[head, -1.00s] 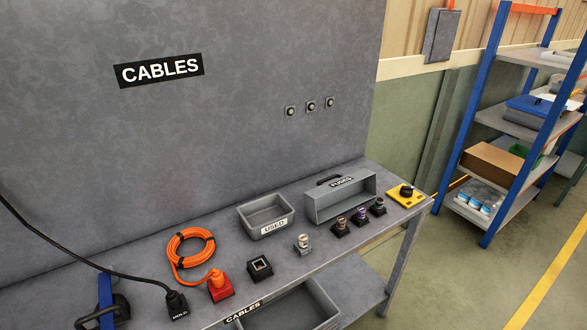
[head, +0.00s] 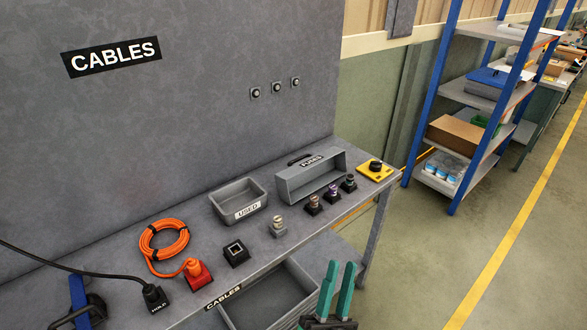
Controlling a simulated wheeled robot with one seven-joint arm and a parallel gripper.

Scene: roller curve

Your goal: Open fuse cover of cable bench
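The grey fuse box (head: 312,184) stands at the back of the cable bench (head: 205,292), toward its right end. It has a FUSES label and a dark handle (head: 299,158) at its top rear edge. I cannot clearly tell which part of it is the cover or how the cover stands. My gripper (head: 341,266) shows at the bottom, with two teal fingers pointing up and a narrow gap between them. It is empty, in front of the bench and apart from the fuse box.
A USED bin (head: 239,201) sits left of the fuse box. A yellow switch plate (head: 376,171) is at the right end. An orange cable coil (head: 164,241) lies left. Open floor lies right.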

